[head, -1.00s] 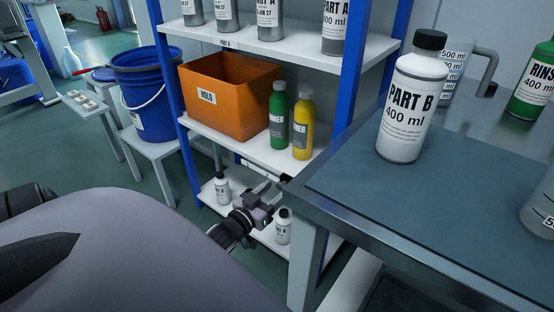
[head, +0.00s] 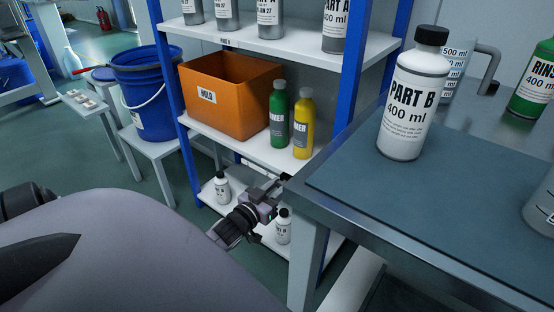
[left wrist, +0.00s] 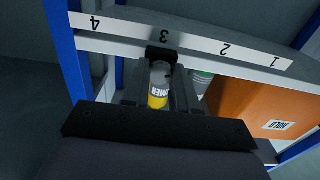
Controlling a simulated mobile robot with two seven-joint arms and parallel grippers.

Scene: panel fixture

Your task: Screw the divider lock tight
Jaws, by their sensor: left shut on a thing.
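My left gripper (head: 274,187) reaches in from the left, at the front of the shelf rack beside the bench corner. In the left wrist view, the gripper (left wrist: 162,82) has its two fingers on either side of a small black part, the divider lock (left wrist: 161,54), and is shut on it. The lock sits on the white numbered strip (left wrist: 195,46), close to the number 3, which reads upside down. How far the lock is screwed in cannot be told. In the head view the gripper and bench corner largely hide it. My right gripper is not in view.
An orange box (head: 227,112), a green bottle (head: 279,120) and a yellow bottle (head: 303,125) stand on the middle shelf. White bottles stand on the bottom shelf. The bench (head: 340,218), with a PART B bottle (head: 412,100), lies close to the gripper's right.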

